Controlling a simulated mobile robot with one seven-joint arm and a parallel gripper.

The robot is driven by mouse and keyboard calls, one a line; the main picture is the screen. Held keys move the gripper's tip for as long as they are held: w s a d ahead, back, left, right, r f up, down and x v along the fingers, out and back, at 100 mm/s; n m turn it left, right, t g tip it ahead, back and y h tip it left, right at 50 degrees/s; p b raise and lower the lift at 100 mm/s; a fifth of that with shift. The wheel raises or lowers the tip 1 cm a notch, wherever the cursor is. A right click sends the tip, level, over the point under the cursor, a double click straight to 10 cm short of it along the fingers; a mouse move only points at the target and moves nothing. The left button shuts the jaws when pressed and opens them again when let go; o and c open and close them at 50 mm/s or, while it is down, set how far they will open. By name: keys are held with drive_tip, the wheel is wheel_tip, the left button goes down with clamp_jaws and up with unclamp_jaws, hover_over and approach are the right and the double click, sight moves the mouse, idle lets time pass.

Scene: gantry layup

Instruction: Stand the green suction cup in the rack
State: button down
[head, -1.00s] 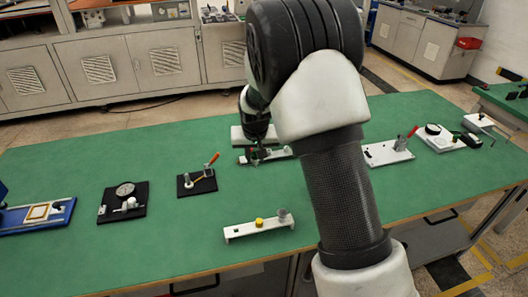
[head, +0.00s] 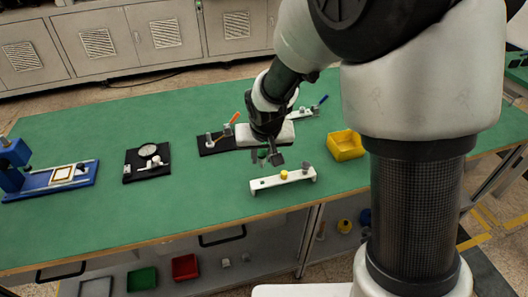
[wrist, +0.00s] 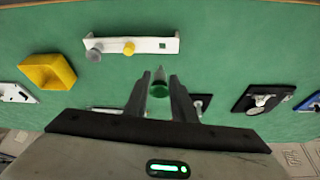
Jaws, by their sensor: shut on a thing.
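The green suction cup (wrist: 159,89) is held between the two fingers of my gripper (wrist: 161,97), with a grey stem pointing up the wrist picture. In the head view my gripper (head: 268,157) is above the table just behind the rack, and the cup is mostly hidden. The rack (head: 268,183) is a low white bar on the green table. It also shows in the wrist view (wrist: 114,41), beyond the fingertips and apart from the cup. A grey cup (wrist: 93,55) and a yellow cup (wrist: 129,48) stand in it. A dark square opening (wrist: 163,45) is near its right end there.
A yellow bin (head: 345,145) stands right of the rack. Behind the gripper lies a black plate with an orange-handled clamp (head: 225,133). A black plate with a dial (head: 148,151) and a blue fixture (head: 45,182) are further left. The table in front of the rack is clear.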

idle(0.3)
drive_tip(key=shift+f+b, duration=2.65)
drive_tip(key=shift+f, duration=0.3)
drive_tip(key=shift+f+b, duration=1.6)
drive_tip(key=shift+b, duration=0.2)
drive_tip(key=c, duration=1.4)
unclamp_jaws()
drive_tip(key=shift+r, duration=0.15)
drive_tip(key=a+p+v, duration=0.1)
drive_tip(key=p+v, duration=0.2)
drive_tip(key=v, duration=1.4)
drive_tip(key=shift+d+p, duration=0.3)
drive_tip(key=shift+d, duration=0.2)
drive_tip(key=shift+r, duration=0.1)
